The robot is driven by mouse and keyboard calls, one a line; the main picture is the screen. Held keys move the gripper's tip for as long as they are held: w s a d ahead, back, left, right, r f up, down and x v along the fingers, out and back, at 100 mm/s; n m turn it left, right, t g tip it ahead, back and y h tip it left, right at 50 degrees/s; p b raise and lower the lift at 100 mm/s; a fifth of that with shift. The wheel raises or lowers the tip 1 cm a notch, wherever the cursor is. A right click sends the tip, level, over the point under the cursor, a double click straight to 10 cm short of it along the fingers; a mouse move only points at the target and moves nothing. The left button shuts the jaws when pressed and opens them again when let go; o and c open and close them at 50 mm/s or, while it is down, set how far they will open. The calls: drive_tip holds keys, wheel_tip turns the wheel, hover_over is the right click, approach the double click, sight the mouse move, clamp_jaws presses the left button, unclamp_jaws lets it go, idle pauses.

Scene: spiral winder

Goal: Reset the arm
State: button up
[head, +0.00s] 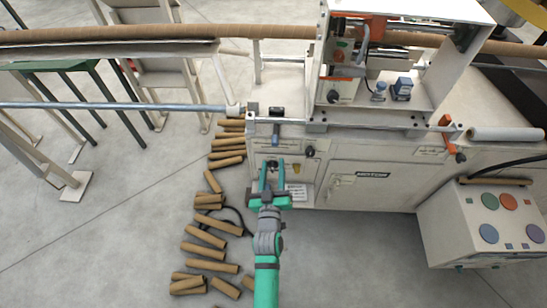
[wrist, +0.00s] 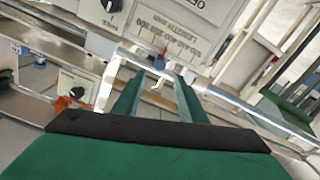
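My arm reaches straight forward from the bottom of the head view toward the front of the winder (head: 370,182). My green gripper (head: 272,168) is at its end, by the left end of the machine's front panel. Its two fingers are parallel with a clear gap, so it is open, and nothing shows held. The wrist view also shows the gripper (wrist: 156,88) open, with a pale rod and panel behind the fingertips. A dark-handled lever (head: 276,132) hangs just beyond the fingertips in the head view. Whether a fingertip touches the panel I cannot tell.
Several cardboard tubes (head: 206,237) lie on the floor left of my arm. A control box (head: 487,222) with coloured round buttons stands at right. A long metal rod (head: 120,106) runs out to the left. The floor right of my arm is clear.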

drive_tip(key=shift+s, duration=0.7)
drive_tip(key=s+a+f+m+g+y, duration=0.1)
drive_tip(key=s+a+f, duration=0.1)
drive_tip(key=s, duration=1.7)
drive_tip(key=s+r, duration=0.3)
drive_tip(key=s, duration=0.5)
drive_tip(key=s+d+r+m+g, duration=0.1)
drive_tip(key=s+r, duration=0.3)
drive_tip(key=s, duration=0.4)
drive_tip(key=shift+s+r+m+g+y, duration=0.3)
drive_tip(key=shift+s, duration=0.05)
drive_tip(key=shift+w, duration=0.1)
drive_tip(key=shift+c, duration=0.9)
